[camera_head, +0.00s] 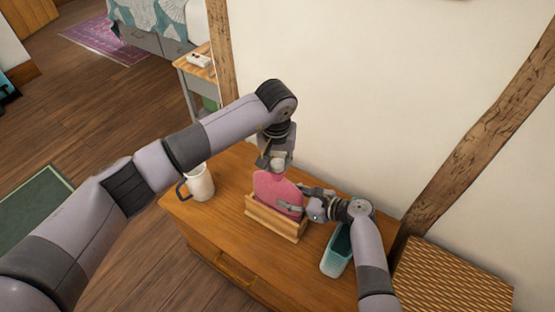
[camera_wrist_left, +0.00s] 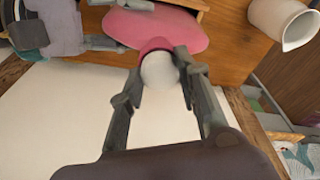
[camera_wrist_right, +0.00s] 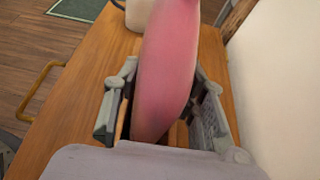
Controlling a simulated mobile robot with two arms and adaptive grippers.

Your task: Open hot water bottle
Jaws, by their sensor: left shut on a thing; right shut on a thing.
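The pink hot water bottle (camera_head: 275,190) stands upright in a wooden holder (camera_head: 277,222) on the dresser top. Its white stopper (camera_wrist_left: 159,71) sits at the pink neck. My left gripper (camera_head: 276,165) is above the bottle, with its fingers shut on the stopper; the left wrist view shows a finger on either side of it. My right gripper (camera_head: 297,206) comes from the right and is shut on the bottle's body, which fills the space between its fingers in the right wrist view (camera_wrist_right: 166,80). Whether the stopper is loose in the neck cannot be told.
A white jug (camera_head: 201,183) with a dark handle stands left of the holder. A teal container (camera_head: 337,252) stands to the right, close to my right arm. The wall is behind the dresser (camera_head: 225,200). A woven basket (camera_head: 455,280) is at lower right.

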